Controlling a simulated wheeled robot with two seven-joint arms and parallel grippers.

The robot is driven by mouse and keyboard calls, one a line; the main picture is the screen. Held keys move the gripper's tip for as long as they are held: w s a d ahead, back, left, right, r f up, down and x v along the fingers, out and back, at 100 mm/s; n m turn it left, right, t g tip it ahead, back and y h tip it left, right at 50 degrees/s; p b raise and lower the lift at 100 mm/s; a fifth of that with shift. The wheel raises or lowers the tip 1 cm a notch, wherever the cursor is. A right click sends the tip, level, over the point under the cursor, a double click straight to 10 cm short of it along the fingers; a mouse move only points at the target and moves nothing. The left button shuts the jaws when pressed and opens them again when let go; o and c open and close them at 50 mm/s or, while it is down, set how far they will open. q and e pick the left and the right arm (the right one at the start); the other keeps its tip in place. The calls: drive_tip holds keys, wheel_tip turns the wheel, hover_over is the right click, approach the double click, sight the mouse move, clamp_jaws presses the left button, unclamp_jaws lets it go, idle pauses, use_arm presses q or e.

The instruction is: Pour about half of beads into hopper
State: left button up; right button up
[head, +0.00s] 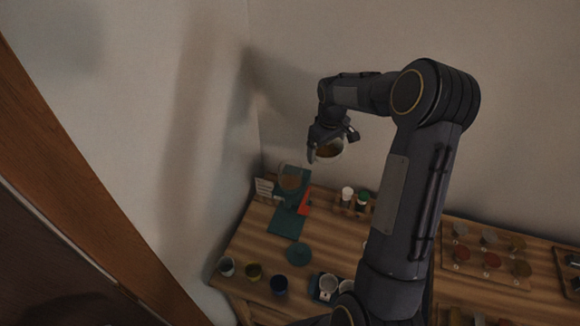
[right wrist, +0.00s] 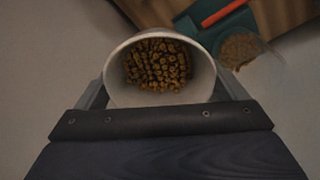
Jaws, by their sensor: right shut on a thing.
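My right gripper (head: 326,145) is shut on a white cup (head: 329,151), held well above the table's far left part. In the right wrist view the cup (right wrist: 205,72) is seen from its mouth, with many brown beads (right wrist: 157,66) inside. The hopper (head: 290,177) is a clear vessel on a teal stand (head: 287,221), below and left of the cup. In the right wrist view the hopper (right wrist: 244,52) shows to the right of the cup, apart from it, with brown material in it. My left gripper is not in view.
The wooden table (head: 261,238) meets the walls at its back left corner. A red part (head: 304,205) is beside the stand. Several small cups, including a dark blue one (head: 279,284), line the front. A tray of samples (head: 487,262) lies right, behind my right arm.

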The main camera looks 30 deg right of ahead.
drive_tip(key=r, duration=0.1)
drive_tip(key=a+r+h, duration=0.1)
drive_tip(key=shift+w+a+r, duration=0.1)
drive_tip(key=shift+a+r, duration=0.15)
drive_tip(key=shift+r, duration=0.05)
drive_tip(key=shift+w+a+r+h, duration=0.1)
drive_tip(key=shift+a+r+h, duration=0.15)
drive_tip(key=shift+a+h, duration=0.4)
drive_tip(key=shift+a+r+h, duration=0.2)
drive_tip(key=shift+a+h, duration=0.25)
drive_tip(key=shift+h, duration=0.3)
drive_tip(key=shift+a+r+h+b, duration=0.15)
drive_tip(key=shift+a+h+b, duration=0.35)
drive_tip(key=shift+a+h, duration=0.25)
drive_tip(key=shift+w+a+r+n+h+b, duration=0.15)
drive_tip(key=shift+a+r+h, duration=0.15)
drive_tip(key=shift+a+h, duration=0.25)
drive_tip(key=shift+s+a+r+n+h+b, duration=0.15)
drive_tip(key=shift+a+r+h, duration=0.15)
drive_tip(key=shift+h, duration=0.3)
drive_tip(key=shift+w+a+r+g+h, duration=0.15)
drive_tip(key=shift+a+r+g+h, duration=0.15)
drive_tip(key=shift+h, duration=0.5)
drive_tip(key=shift+a+r+h, duration=0.2)
drive_tip(key=shift+a+h, duration=0.05)
drive_tip(key=shift+h, duration=0.4)
drive_tip(key=shift+a+r+h, duration=0.15)
drive_tip(key=shift+a+h, duration=0.1)
drive_tip(key=shift+h, duration=0.4)
